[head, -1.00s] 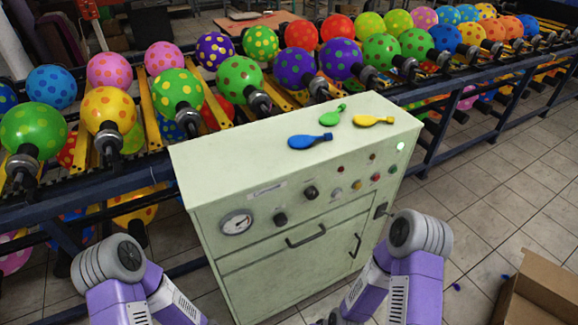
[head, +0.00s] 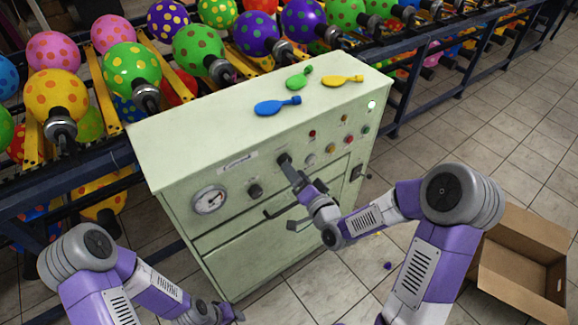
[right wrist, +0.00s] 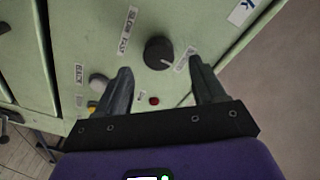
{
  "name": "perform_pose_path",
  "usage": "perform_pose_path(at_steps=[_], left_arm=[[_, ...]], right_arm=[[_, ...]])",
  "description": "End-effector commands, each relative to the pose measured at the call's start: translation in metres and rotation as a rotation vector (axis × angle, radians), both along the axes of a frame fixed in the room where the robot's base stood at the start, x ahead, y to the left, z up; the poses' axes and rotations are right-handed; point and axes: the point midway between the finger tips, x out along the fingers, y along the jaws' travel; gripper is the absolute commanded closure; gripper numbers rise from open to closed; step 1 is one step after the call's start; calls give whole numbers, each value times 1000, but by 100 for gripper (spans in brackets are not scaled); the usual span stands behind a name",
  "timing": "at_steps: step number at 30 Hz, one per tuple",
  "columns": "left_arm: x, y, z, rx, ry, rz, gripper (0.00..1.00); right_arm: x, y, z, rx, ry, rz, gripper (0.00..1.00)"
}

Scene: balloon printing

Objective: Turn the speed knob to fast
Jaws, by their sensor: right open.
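The pale green control cabinet (head: 240,160) has two black knobs on its front, a left one (head: 255,190) and a right one (head: 284,158). My right gripper (head: 293,174) is at the right knob and partly covers the panel below it. In the right wrist view a black knob (right wrist: 158,53) lies just ahead of and between the open fingers (right wrist: 160,66), with a gap on both sides. A "SLOW FAST" label (right wrist: 128,30) is beside that knob. My left gripper (head: 222,313) is low at the bottom edge, and its jaws are unclear.
A gauge (head: 210,200) and several coloured buttons and lights (head: 330,148) are on the panel, with handles below. A balloon rack stands behind; an open cardboard box (head: 525,262) is at right.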

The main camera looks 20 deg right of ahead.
Motion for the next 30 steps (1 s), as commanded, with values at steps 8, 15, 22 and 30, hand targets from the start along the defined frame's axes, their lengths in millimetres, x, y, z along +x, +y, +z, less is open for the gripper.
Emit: perform_pose_path(at_steps=[8, 15, 22, 30], left_arm=[[0, 0, -3, 0, 0, 0, 57], [0, 0, -3, 0, 0, 0, 57], [0, 0, -3, 0, 0, 0, 57], [0, 0, -3, 0, 0, 0, 57]], right_arm=[[34, 10, -1, 0, 0, 2, 31], [39, 10, -1, -1, 3, 0, 31], [38, 10, -1, -1, 3, 0, 51], [38, 10, -1, -1, 3, 0, 87]])
